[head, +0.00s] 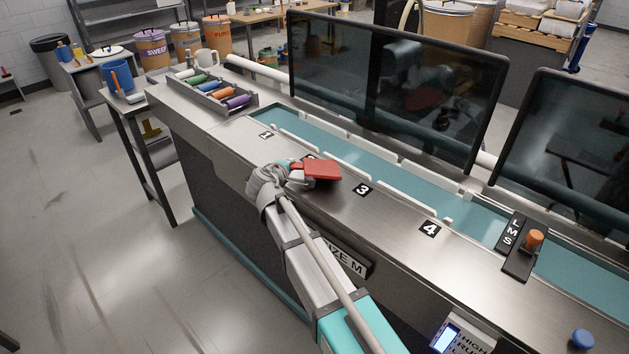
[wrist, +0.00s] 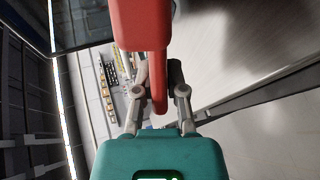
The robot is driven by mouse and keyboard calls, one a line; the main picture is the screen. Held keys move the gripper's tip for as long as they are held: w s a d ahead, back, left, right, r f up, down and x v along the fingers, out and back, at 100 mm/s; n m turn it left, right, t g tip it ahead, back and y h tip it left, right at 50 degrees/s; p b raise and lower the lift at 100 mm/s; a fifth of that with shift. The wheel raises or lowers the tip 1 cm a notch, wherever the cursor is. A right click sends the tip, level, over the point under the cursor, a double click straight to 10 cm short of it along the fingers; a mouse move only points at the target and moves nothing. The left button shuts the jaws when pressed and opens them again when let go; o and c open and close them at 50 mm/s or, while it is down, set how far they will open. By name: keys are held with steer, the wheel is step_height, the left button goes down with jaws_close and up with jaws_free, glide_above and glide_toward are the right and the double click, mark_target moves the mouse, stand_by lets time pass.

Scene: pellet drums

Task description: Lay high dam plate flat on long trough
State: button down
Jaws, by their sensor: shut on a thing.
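The long trough (head: 425,188) is the teal channel set in the steel bench top, with white strips along its edges. My gripper (head: 298,174) is over the bench's front part, near the marks 2 and 3. It is shut on the handle of a red plate (head: 323,170), seemingly the high dam plate; no label on it is readable. The plate is on the near side of the trough, apart from the channel. In the wrist view the red plate (wrist: 142,25) hangs beyond the fingers (wrist: 160,92), its narrow handle between them.
A black LMS plate (head: 517,247) with an orange knob (head: 534,238) lies across the trough at right. Dark screens (head: 390,85) stand behind the trough. A tray (head: 212,92) of coloured rolls sits at the bench's left end. Bench top near mark 4 (head: 429,229) is clear.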

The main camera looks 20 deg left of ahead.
steer(key=c, duration=0.9)
jaws_free()
steer(key=shift+o, duration=0.2)
steer(key=p+v, duration=0.2)
steer(key=v, duration=0.6)
steer(key=shift+p, duration=0.4)
step_height(320, 180, up, 7)
steer(key=s+p, duration=0.2)
steer(key=p, duration=0.5)
steer(key=shift+s, duration=0.4)
steer(key=shift+s+d, duration=0.1)
